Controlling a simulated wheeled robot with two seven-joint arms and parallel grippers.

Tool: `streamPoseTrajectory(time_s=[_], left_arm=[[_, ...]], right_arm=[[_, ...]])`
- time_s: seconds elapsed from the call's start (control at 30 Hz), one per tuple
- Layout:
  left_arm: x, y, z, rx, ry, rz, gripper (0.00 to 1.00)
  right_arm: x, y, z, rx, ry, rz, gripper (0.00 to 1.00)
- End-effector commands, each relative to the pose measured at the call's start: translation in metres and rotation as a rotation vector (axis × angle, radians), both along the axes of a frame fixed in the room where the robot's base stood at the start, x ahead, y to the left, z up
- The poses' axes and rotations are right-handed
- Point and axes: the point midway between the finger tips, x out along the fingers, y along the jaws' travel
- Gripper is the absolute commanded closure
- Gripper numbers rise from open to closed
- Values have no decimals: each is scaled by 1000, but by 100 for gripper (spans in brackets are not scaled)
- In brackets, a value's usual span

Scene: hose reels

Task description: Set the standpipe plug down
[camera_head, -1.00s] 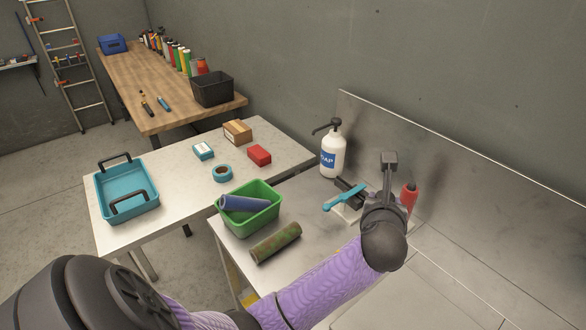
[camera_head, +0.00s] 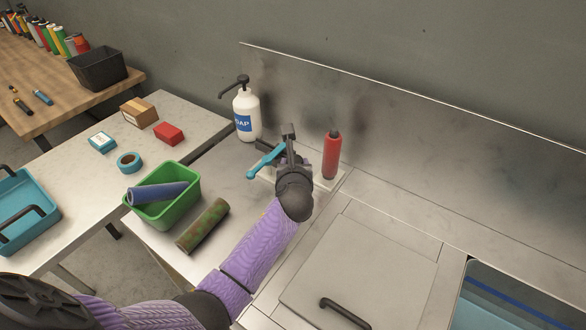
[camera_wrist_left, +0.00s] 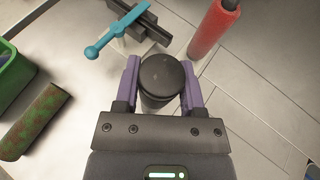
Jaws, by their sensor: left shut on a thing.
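The standpipe plug (camera_wrist_left: 162,76) is a dark, round-topped cylinder in the left wrist view. My left gripper (camera_wrist_left: 160,64) is shut on it, with a purple finger on each side. In the head view my left gripper (camera_head: 290,160) is over the metal counter (camera_head: 240,185), between the turquoise-handled tool and the red bottle. The hand hides the plug there. I cannot tell whether the plug's underside touches the counter. My right gripper is not in view.
Close by are the turquoise-handled tool (camera_head: 264,160) on a dark block, the red bottle (camera_head: 331,155) and the soap bottle (camera_head: 246,115). A green bin (camera_head: 178,211) and a mottled roll (camera_head: 203,226) lie left. A flat lid (camera_head: 365,265) at front right is clear.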

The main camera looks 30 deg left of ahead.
Motion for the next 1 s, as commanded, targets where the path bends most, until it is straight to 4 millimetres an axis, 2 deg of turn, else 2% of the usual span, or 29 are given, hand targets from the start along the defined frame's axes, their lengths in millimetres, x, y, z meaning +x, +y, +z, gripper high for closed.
streamPoseTrajectory(time_s=[0.3,0.33,0.47,0.5,0.77,0.87,1.0], left_arm=[[0,0,-4,0,-3,-1,100],[0,0,-4,-1,-3,0,44],[0,0,-3,-1,-3,0,17],[0,0,-3,-1,-3,0,14],[0,0,1,-1,-4,0,14],[-11,-5,7,1,-2,-1,14],[-40,-19,22,-1,-3,-1,14]], right_arm=[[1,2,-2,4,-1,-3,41],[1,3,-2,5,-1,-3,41],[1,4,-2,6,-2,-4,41],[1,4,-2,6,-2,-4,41],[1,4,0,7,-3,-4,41],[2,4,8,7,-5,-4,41],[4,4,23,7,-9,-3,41]])
